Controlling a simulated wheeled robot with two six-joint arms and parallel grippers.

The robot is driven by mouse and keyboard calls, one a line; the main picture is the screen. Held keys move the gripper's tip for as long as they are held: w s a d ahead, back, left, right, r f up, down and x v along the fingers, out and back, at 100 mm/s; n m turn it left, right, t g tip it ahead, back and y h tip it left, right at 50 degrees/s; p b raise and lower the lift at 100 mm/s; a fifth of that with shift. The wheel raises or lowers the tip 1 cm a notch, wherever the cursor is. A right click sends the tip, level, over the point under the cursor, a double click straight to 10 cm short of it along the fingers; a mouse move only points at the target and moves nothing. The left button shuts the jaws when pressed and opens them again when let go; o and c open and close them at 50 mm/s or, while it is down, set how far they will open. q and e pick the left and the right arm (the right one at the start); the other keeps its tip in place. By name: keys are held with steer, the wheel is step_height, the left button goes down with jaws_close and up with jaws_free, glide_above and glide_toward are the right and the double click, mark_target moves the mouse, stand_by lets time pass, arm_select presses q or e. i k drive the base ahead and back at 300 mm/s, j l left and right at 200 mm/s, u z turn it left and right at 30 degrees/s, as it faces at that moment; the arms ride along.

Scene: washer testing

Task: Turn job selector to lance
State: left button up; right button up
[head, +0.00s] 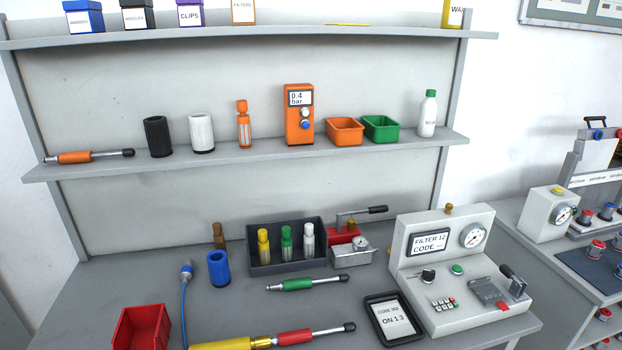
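A white-grey test machine (404,260) stands at the right end of the bench. Its display (429,242) reads "FILTER 12" with "CODE" and dashes below. A black rotary knob (428,276), which looks like the job selector, sits on the sloped front face at the left. The markings around the knob are too small to read. A green button (457,269) is to the right of the knob, and a small keypad (443,304) is below. A round gauge (472,235) is at upper right. Neither gripper is in view.
A black-framed tablet (394,318) showing "ON 1 3" lies left of the machine. A black-handled lever (513,279) and grey fixture (488,292) sit at the machine's right. Green (297,285) and red (295,337) handled tools lie on the bench. The shelf (250,158) overhangs behind.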

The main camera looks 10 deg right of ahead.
mark_target(428, 275)
steer(key=z, duration=1.25)
